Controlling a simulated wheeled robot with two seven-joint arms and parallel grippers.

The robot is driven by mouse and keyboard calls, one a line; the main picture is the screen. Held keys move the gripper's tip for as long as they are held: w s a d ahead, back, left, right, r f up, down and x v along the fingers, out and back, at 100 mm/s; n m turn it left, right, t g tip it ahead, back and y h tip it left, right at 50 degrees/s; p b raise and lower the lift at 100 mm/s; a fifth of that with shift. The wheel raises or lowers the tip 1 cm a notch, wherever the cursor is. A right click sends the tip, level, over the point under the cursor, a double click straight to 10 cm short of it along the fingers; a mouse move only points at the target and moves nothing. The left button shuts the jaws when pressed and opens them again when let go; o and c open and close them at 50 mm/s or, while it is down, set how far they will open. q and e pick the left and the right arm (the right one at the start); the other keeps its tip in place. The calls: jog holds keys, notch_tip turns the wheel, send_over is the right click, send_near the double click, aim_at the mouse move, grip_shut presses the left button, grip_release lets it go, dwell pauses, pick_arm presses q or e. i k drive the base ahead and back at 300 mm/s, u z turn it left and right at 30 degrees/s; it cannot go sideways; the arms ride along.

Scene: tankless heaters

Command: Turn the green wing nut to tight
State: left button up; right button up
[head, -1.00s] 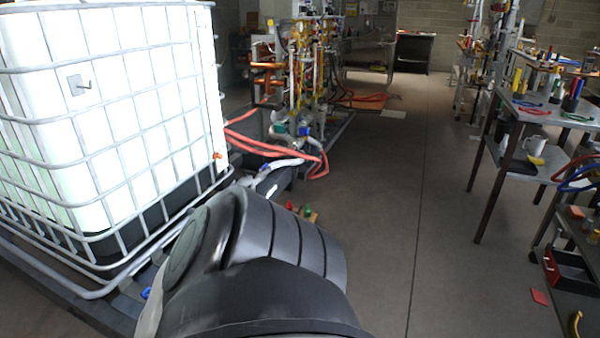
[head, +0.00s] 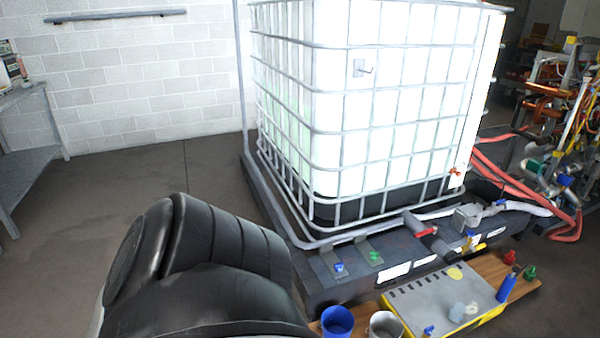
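A small green piece that looks like the green wing nut (head: 375,257) sits on a grey bracket at the front edge of the dark base under the white tank. It is too small to tell how it is turned or how tight it is. A similar blue piece (head: 339,267) sits on another bracket just left of it. A black link of my own arm fills the lower left, well left of both. Neither gripper shows in the head view.
The caged white tank (head: 350,120) stands on a dark base (head: 330,290). In front are a blue cup (head: 337,321), a grey cup (head: 384,325), and a grey-yellow case (head: 440,300) on a wooden board. Red hoses (head: 510,180) lie right. Floor at left is open.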

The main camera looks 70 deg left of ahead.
aim_at(374, 255)
jog(key=u, duration=0.3)
jog(key=i, duration=2.35)
jog(key=u, duration=3.85)
jog(key=i, duration=0.5)
jog(key=z, duration=0.1)
